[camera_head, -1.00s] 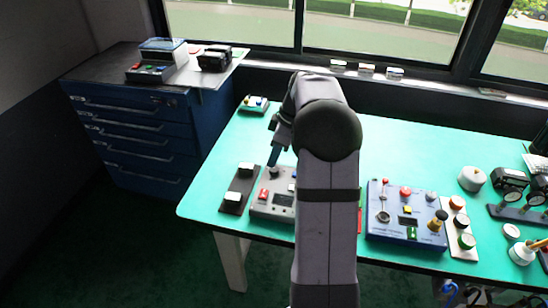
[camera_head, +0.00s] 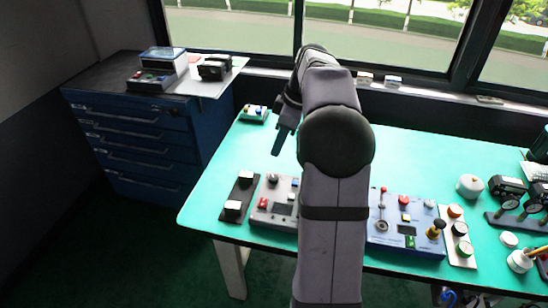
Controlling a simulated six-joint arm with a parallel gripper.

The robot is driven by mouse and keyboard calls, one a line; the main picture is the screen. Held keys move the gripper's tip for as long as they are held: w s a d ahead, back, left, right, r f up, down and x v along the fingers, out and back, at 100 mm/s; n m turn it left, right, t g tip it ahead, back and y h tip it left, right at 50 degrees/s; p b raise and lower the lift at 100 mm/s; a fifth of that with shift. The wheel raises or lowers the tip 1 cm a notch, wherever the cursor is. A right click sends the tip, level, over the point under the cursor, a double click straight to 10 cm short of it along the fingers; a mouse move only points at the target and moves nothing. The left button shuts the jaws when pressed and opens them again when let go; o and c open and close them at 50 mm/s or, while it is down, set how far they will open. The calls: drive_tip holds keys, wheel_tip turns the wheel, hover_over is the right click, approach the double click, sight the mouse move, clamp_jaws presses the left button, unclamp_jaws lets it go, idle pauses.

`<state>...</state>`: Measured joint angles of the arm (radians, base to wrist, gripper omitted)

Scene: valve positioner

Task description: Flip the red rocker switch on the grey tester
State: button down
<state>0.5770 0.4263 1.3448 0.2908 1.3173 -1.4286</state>
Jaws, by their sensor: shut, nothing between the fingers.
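The grey tester (camera_head: 283,217) lies on the green bench, left of my arm, which hides its right part. A small red switch (camera_head: 263,203) shows near its left edge; its tilt is too small to tell. A dark round knob (camera_head: 273,179) sits above it on the same panel, and a white part (camera_head: 294,183) shows beside my arm. My gripper (camera_head: 277,152) points down, shut and empty, above and behind the tester in the picture, apart from it.
A dark plate with two white-topped parts (camera_head: 239,191) lies just left of the tester. A blue panel (camera_head: 385,236) with knobs lies to the right of my arm. A small button box (camera_head: 254,113) stands at the back left. The bench behind the tester is clear.

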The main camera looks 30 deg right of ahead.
drive_tip(key=shift+v, duration=2.05)
drive_tip(key=shift+s+a, duration=0.2)
